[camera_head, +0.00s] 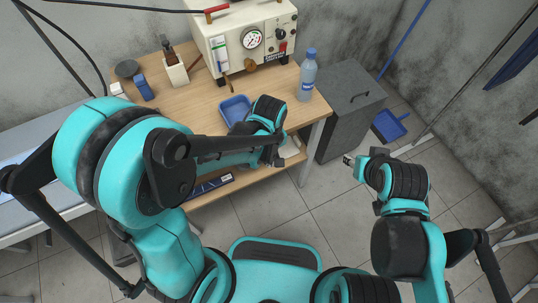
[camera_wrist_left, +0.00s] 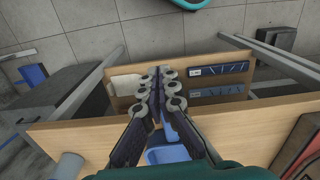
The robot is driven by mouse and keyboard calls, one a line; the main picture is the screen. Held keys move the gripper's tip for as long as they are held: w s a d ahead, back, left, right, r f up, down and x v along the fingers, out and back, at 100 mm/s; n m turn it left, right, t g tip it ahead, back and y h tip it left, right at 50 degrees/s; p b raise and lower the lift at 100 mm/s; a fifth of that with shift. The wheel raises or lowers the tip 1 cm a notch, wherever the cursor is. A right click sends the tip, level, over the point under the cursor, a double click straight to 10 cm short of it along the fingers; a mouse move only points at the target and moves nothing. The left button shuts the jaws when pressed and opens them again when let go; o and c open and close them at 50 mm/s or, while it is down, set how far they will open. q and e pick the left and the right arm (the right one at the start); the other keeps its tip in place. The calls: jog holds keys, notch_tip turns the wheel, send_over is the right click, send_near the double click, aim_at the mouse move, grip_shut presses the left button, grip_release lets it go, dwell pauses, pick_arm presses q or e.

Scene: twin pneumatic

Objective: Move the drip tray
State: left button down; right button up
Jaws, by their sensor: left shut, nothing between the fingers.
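The blue drip tray (camera_head: 235,108) lies on the wooden table, in front of the white machine. My left arm's wrist is just right of it and covers part of its right side. In the left wrist view, part of the tray (camera_wrist_left: 168,155) shows below and between the fingers. My left gripper (camera_wrist_left: 160,72) is shut and empty. Its fingers extend past the tray, over the table's front edge in that view. My right gripper (camera_head: 349,160) is off to the right, over the floor and away from the table. Its finger opening is too small to tell.
The white machine (camera_head: 245,38) with a gauge stands at the table's back. A water bottle (camera_head: 308,75) is at the right edge. A blue block (camera_head: 144,88) is at the left. A grey cabinet (camera_head: 345,115) stands right of the table. Dark flat items (camera_wrist_left: 219,70) lie on the lower shelf.

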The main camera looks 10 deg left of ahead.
pick_arm(q)
jog(key=shift+w+a+f+b, duration=0.4)
jog(key=shift+w+a+f, duration=0.2)
jog(key=shift+w, duration=0.2)
jog(key=shift+w+a+f+b, duration=0.4)
jog(key=shift+w+a, duration=0.2)
jog(key=shift+w, duration=0.2)
jog(key=w+a, duration=0.2)
jog(key=w, duration=0.1)
jog(key=w+a, duration=0.3)
jog(key=shift+d, duration=0.1)
